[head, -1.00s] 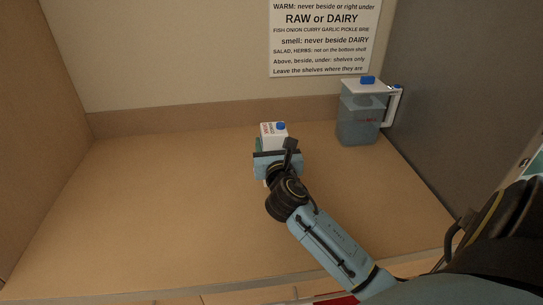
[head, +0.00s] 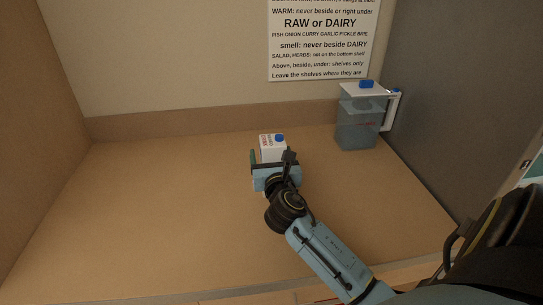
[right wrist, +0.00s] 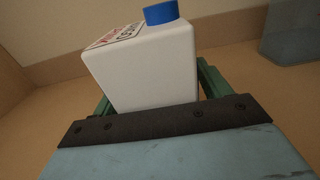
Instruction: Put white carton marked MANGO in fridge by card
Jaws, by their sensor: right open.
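A white carton (head: 271,149) with a blue cap stands on the wooden surface in the head view. Its label, partly visible in the right wrist view on the carton (right wrist: 145,65), has dark and red print that I cannot read for certain. My right gripper (head: 272,162) is at the near side of the carton. In the right wrist view the open right gripper (right wrist: 157,92) has a green finger on each side of the carton, which stands between them. The printed card (head: 322,40) is on the back wall. My left gripper and a fridge are not in view.
A clear jug (head: 359,122) with a white lid, blue cap and white handle stands back right, near the grey wall (head: 440,90). A wooden side wall (head: 35,120) bounds the left. The wooden surface (head: 160,210) is free on the left.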

